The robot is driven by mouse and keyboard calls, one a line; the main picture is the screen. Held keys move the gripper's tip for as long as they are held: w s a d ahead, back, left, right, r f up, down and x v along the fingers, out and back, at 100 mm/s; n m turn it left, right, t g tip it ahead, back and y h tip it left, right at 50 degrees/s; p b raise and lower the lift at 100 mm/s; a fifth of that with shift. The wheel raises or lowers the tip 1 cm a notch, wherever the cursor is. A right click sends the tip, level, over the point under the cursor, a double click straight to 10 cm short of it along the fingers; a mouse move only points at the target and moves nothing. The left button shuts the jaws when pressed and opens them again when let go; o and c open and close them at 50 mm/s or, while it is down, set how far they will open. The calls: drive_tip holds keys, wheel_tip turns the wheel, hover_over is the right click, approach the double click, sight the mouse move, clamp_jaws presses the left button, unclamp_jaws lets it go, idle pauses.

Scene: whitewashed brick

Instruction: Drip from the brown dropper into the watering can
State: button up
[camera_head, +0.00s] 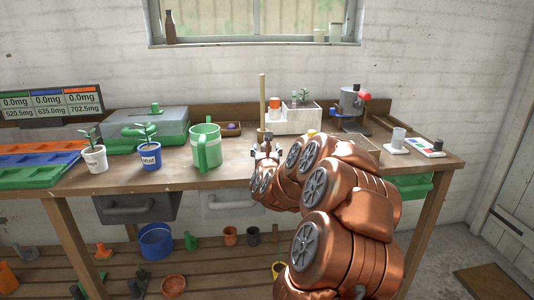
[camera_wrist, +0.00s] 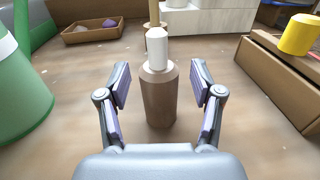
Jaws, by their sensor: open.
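The brown dropper (camera_wrist: 159,92), a small brown bottle with a white cap, stands upright on the bench in the wrist view. My gripper (camera_wrist: 160,84) is open, with one finger on each side of the bottle and visible gaps between. In the head view my gripper (camera_head: 266,152) is low over the bench, and I cannot make out the dropper there behind it. The green watering can (camera_head: 206,148) stands on the bench to the left of my gripper. Part of a green vessel, which looks like the can, shows at the left edge of the wrist view (camera_wrist: 18,95).
A wooden stick (camera_head: 262,95) rises behind my gripper, near a white box (camera_head: 292,121). A wooden box (camera_wrist: 275,90) lies to the right. Potted plants stand left of the can, including a blue pot (camera_head: 150,157). A small tray (camera_wrist: 105,33) is behind left.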

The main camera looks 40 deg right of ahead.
clamp_jaws()
idle(0.4)
